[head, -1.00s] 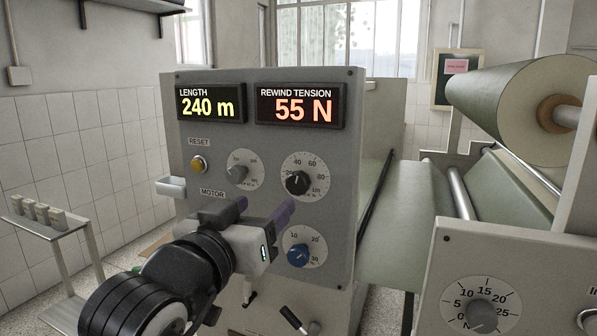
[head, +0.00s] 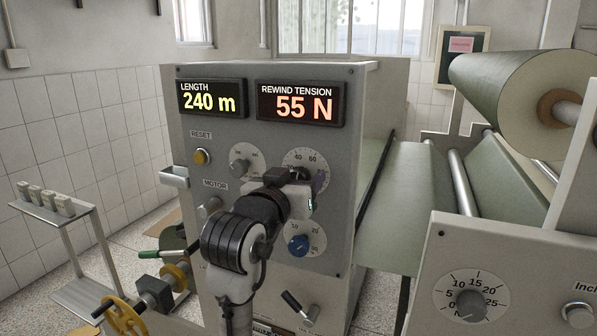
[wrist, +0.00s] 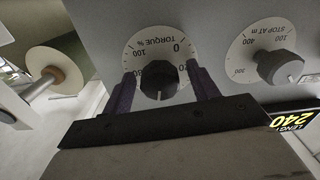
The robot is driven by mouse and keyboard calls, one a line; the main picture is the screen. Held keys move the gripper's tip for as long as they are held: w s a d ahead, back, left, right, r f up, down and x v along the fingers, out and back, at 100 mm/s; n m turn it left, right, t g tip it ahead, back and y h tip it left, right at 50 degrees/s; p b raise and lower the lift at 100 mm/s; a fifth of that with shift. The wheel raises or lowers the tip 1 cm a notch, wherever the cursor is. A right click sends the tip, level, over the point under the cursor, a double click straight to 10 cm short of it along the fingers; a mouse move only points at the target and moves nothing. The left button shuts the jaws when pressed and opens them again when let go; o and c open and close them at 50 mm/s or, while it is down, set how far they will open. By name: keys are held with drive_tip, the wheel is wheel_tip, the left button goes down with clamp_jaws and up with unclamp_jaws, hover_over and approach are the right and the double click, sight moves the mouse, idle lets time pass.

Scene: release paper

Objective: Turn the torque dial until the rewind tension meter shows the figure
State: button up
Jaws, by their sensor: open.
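The torque dial's white scale (head: 305,157) shows on the grey panel in the head view, its knob hidden behind my gripper (head: 297,178). In the wrist view the black torque knob (wrist: 159,82) sits between the two purple fingers of my gripper (wrist: 162,78). The fingers are open, one on each side of the knob, with a visible gap at the left. Whether either finger touches it I cannot tell. The rewind tension meter (head: 302,104) reads 55 N in orange.
The length display (head: 212,98) reads 240 m. The stop-at dial (wrist: 278,67) is beside the torque dial, and a blue knob (head: 298,245) is below. The yellow reset button (head: 201,157) is at the panel's left.

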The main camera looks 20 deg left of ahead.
drive_tip(key=shift+w, duration=0.2)
drive_tip(key=c, duration=0.9)
drive_tip(key=shift+f+m+b, duration=0.15)
drive_tip(key=shift+m+b, duration=0.45)
drive_tip(key=shift+c, duration=0.4)
drive_tip(key=shift+m, duration=0.6)
drive_tip(key=o, duration=1)
